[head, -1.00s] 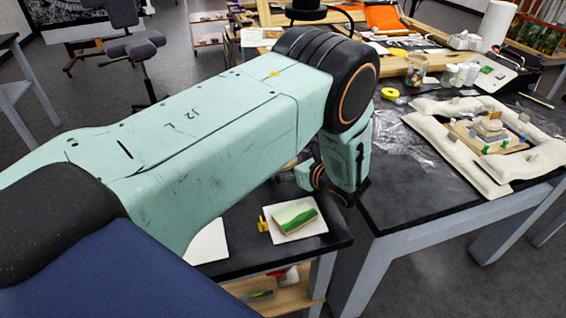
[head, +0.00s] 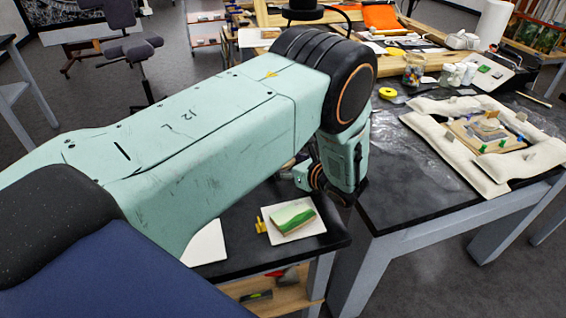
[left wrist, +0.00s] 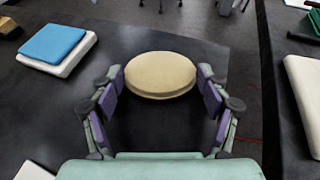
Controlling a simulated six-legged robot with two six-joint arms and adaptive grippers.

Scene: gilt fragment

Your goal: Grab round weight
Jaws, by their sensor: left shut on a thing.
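A round, thick, tan disc, the round weight (left wrist: 161,74), shows in the left wrist view between the fingertips of my left gripper (left wrist: 162,86). The purple finger pads stand at its left and right sides, and the gripper is shut on it. Dark table top shows around and below the disc; I cannot tell whether it rests on the table or is lifted. My right gripper is in neither view.
A blue pad on a white block (left wrist: 58,46) lies left in the left wrist view. In the head view, a white tile with a green-topped piece (head: 293,218) lies near the table's front corner. Sandbags (head: 450,150) ring a small assembly on the right table (head: 400,208).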

